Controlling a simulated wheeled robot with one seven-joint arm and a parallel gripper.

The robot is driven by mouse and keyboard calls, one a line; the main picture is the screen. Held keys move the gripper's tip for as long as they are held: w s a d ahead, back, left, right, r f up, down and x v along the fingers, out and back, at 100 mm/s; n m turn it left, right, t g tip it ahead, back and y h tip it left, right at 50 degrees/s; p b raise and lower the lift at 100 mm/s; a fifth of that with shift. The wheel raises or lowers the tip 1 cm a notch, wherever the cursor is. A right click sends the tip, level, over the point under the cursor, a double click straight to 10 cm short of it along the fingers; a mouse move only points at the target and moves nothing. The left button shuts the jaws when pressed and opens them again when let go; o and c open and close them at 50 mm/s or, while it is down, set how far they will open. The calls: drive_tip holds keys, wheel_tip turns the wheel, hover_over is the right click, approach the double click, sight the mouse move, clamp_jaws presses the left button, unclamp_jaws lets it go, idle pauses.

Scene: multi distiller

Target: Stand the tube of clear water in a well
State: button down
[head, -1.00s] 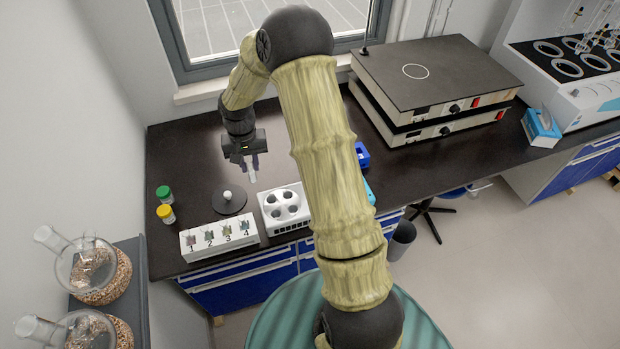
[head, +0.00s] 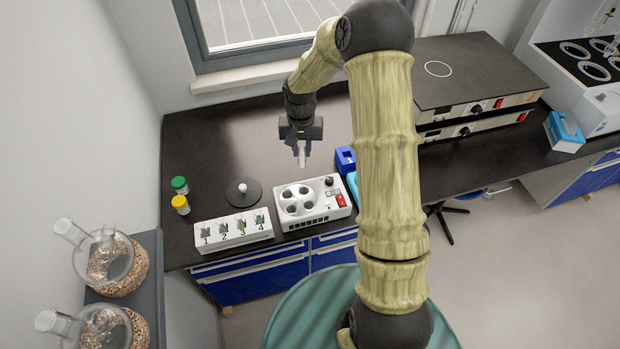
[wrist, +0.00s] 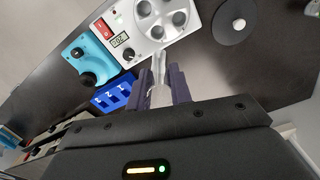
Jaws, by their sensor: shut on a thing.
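My gripper (head: 301,150) is shut on a clear tube (head: 302,160) and holds it upright or nearly so above the bench, behind the white block with round wells. In the wrist view the tube (wrist: 159,68) sticks out between the two dark fingers (wrist: 160,88). The white device with several round wells (head: 323,214) stands at the bench's front edge, with a red switch and a knob. It also shows in the wrist view (wrist: 133,22), its wells beyond the tube tip. The tube is apart from the wells. Its contents are too small to tell.
A white rack numbered 1 to 4 (head: 232,239) stands left of the device. A dark disc with a white knob (head: 242,200) lies behind it. Green-capped (head: 179,185) and yellow-capped (head: 180,204) jars stand further left. A blue rack (head: 344,159) and stacked hotplates (head: 470,70) are right.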

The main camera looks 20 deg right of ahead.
drive_tip(key=s+f+m+p, duration=0.1)
drive_tip(key=s+f+p, duration=0.1)
drive_tip(key=s+f, duration=0.3)
drive_tip(key=shift+s+f+m, duration=0.3)
drive_tip(key=shift+s+f, duration=0.1)
drive_tip(key=shift+s, duration=0.45)
drive_tip(key=shift+f+b, duration=1.3)
drive_tip(key=shift+f, duration=0.95)
drive_tip(key=shift+f, duration=0.1)
drive_tip(key=shift+f+b, duration=1.75)
drive_tip(key=shift+f, duration=0.4)
drive_tip(key=c, duration=1.2)
unclamp_jaws()
